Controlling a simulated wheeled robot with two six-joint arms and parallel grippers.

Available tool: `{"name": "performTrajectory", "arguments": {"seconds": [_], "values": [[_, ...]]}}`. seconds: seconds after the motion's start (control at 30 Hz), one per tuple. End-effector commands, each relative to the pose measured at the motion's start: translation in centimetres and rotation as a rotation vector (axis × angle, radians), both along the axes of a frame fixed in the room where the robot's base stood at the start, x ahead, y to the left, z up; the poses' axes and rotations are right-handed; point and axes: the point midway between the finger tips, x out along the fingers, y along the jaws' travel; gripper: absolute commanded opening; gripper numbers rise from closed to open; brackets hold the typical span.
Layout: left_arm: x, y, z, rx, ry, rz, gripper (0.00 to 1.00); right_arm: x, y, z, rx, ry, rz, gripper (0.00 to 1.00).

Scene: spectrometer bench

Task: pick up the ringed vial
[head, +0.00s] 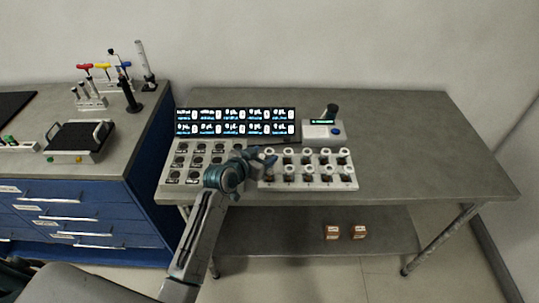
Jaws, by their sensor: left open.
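Several small vials (308,170) with pale round tops and dark or reddish bodies stand in two rows in a white rack (335,184) on the grey bench. At this size I cannot tell which one is the ringed vial. My left gripper (264,159) is over the left end of the rack, open, beside the leftmost vials. It hides part of that end, and I cannot tell whether it touches a vial. My right gripper is not in view.
A display panel (237,122) stands behind a block with dark round sockets (180,163). A small instrument (322,132) with a green screen sits behind the rack. The bench's right side (430,140) is clear. A blue drawer cabinet (95,205) stands left.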

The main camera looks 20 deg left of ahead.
Motion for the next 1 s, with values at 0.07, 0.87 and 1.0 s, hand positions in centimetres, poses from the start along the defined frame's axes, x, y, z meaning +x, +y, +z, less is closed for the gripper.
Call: {"name": "performTrajectory", "arguments": {"seconds": [0.07, 0.87, 1.0], "values": [[1.0, -0.4, -0.1, -0.003, 0.002, 0.000, 0.54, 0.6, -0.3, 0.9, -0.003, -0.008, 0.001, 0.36], [2.2, -0.8, -0.9, -0.001, -0.001, 0.001, 0.06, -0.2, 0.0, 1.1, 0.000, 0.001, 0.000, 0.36], [2.2, -0.8, -0.8, 0.000, -0.001, 0.001, 0.06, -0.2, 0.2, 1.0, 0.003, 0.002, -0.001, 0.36]]}}
